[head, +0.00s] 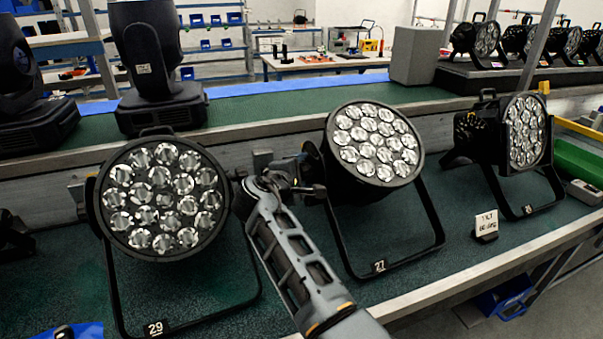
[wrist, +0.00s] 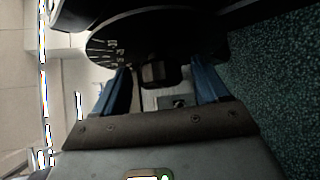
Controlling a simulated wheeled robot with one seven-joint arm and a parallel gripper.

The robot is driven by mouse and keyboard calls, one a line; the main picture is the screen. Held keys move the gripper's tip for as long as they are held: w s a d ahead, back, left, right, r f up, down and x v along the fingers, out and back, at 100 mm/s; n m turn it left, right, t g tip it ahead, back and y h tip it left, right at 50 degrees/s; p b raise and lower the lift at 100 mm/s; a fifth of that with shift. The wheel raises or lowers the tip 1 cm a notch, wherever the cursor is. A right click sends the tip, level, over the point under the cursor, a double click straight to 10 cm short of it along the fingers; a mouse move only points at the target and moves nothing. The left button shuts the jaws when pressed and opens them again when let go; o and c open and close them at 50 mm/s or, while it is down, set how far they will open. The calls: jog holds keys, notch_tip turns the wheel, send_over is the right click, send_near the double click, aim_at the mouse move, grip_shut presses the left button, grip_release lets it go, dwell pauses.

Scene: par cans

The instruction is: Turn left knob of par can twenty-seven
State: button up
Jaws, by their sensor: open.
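Par can twenty-seven (head: 372,146) stands in the middle of the head view, its lens face tilted up, on a black stand with a "27" label (head: 380,266). My gripper (wrist: 161,72) is at the can's left side. In the wrist view its two blue fingers are spread apart, with a dark knob (wrist: 158,74) between or just beyond their tips. I cannot tell whether either finger touches it. A dark disc with pale scale marks (wrist: 115,45) sits behind the knob. In the head view my wrist largely hides the knob area.
Par can twenty-nine (head: 163,198) stands close on the left of my arm. Another par can (head: 525,132) stands to the right, with a small "TILT" sign (head: 486,224) in front. The green bench top (head: 440,225) is bare between the cans. A raised shelf edge runs behind.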

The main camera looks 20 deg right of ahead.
jog(key=c, duration=1.1)
jog(key=shift+f, duration=0.1)
jog(key=shift+b, duration=0.35)
